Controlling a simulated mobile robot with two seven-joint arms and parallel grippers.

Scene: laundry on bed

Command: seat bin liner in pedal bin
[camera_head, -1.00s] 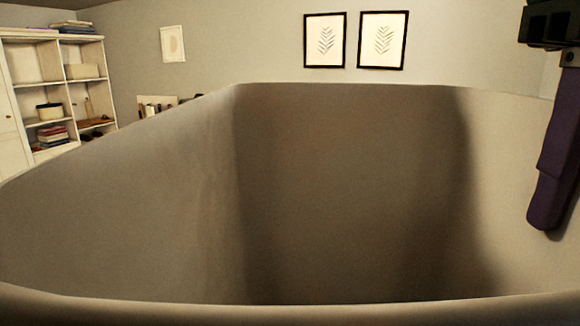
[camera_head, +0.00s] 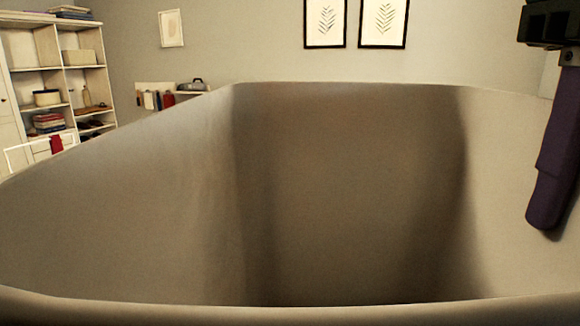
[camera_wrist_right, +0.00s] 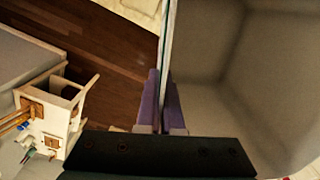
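A large grey-beige open container, which looks like the bin liner (camera_head: 350,190), fills most of the head view. I look into its empty inside, and its near rim runs along the bottom of the picture. My right gripper (camera_head: 553,160) is at its right wall, with one purple finger showing inside. In the right wrist view the two purple fingers of the right gripper (camera_wrist_right: 163,103) pinch the thin wall of the liner (camera_wrist_right: 215,50), one on each side. My left gripper is not in view. I cannot make out the pedal bin.
In the head view, white shelves (camera_head: 62,75) stand at the back left and framed pictures (camera_head: 383,22) hang on the wall. In the right wrist view, dark wooden floor (camera_wrist_right: 105,50) shows below, with white furniture (camera_wrist_right: 60,112) and a grey surface (camera_wrist_right: 25,65) at left.

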